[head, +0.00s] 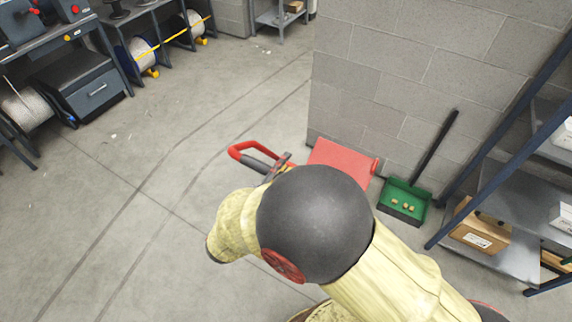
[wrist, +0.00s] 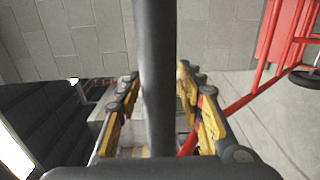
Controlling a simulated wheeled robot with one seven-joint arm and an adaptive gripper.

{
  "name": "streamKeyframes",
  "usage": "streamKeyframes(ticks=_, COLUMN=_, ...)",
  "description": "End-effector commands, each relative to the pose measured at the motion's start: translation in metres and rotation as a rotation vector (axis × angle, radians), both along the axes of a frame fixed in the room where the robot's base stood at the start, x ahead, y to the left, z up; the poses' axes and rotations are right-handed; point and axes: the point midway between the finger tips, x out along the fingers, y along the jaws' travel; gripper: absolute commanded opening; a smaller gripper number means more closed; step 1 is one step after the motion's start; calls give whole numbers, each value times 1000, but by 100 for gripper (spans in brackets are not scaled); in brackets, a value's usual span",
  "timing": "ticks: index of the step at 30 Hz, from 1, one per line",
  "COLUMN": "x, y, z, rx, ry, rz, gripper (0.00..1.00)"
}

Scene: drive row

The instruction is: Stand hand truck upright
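The red hand truck is partly hidden behind my arm in the head view. Its red handle loop (head: 240,150) with a dark grip (head: 260,165) points left, and its red plate (head: 342,160) is by the wall. My gripper (head: 284,166) is at the grip, mostly covered by my arm. In the wrist view, the dark grip bar (wrist: 155,60) runs between the two yellow-padded fingers of my gripper (wrist: 159,85). Gaps show between bar and pads, so the fingers look open around it; contact near the tips is unclear. Red frame tubes (wrist: 262,88) and a wheel (wrist: 305,78) show at right.
A block wall (head: 400,75) stands behind the hand truck. A green dustpan (head: 405,200) with a dark handle leans there. A shelf with a cardboard box (head: 480,232) is at right. Benches and cable reels (head: 142,55) line the far left. The floor (head: 130,190) at left is clear.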

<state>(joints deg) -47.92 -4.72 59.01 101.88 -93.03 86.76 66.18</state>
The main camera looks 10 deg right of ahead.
Motion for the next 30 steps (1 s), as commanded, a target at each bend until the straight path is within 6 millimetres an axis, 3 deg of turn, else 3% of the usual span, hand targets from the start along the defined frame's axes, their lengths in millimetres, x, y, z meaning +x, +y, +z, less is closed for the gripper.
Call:
streamKeyframes(ticks=14, x=11, y=-8, z=0, rx=0, ry=0, rz=1, gripper=37)
streamKeyframes(ticks=30, x=11, y=-8, z=0, rx=0, ry=0, rz=1, gripper=6)
